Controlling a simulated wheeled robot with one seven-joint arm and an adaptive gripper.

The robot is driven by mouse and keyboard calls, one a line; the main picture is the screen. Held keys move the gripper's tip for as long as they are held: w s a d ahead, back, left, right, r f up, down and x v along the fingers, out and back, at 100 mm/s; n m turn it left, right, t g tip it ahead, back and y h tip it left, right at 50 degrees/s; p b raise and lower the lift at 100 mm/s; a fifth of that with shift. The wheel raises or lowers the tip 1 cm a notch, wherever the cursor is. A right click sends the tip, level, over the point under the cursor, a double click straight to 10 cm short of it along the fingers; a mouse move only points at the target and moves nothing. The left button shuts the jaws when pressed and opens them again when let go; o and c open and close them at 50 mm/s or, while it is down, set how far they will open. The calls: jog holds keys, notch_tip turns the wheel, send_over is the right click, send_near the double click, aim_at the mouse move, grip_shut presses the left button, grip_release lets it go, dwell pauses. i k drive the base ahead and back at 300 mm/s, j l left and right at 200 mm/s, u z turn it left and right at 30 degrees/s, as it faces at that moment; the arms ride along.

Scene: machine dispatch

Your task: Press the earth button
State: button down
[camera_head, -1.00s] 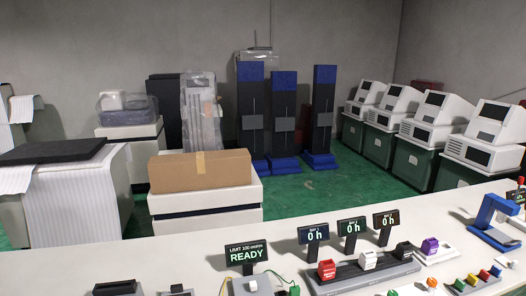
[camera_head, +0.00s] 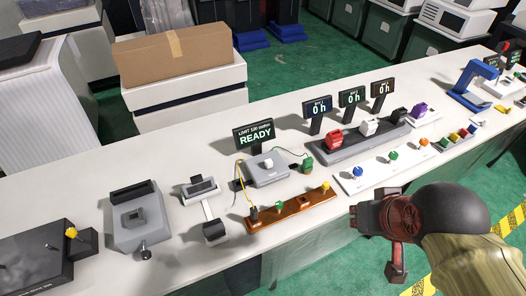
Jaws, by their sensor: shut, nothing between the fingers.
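I can make out no readable "earth" label on any button. A white panel (camera_head: 350,182) on the counter carries a blue knob (camera_head: 357,170), a green knob (camera_head: 393,156) and an orange knob (camera_head: 423,142). A brown strip (camera_head: 290,212) to its left carries a green knob (camera_head: 279,206) and a yellow knob (camera_head: 325,186). My gripper (camera_head: 394,264), reddish brown, is shut and empty at the lower right, in front of the counter and apart from the panels. My arm hides part of the floor.
Three "0 h" displays stand behind a dark rack (camera_head: 352,147) with red, white and black blocks. A blue stand (camera_head: 470,88) is at the right. Several small coloured buttons lie near it.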

aim_at(268, 163)
jog(key=j+z, duration=0.3)
jog(key=j, duration=0.35)
jog(key=k+j+z, duration=0.15)
jog(key=j+z, duration=0.2)
jog(key=j, duration=0.3)
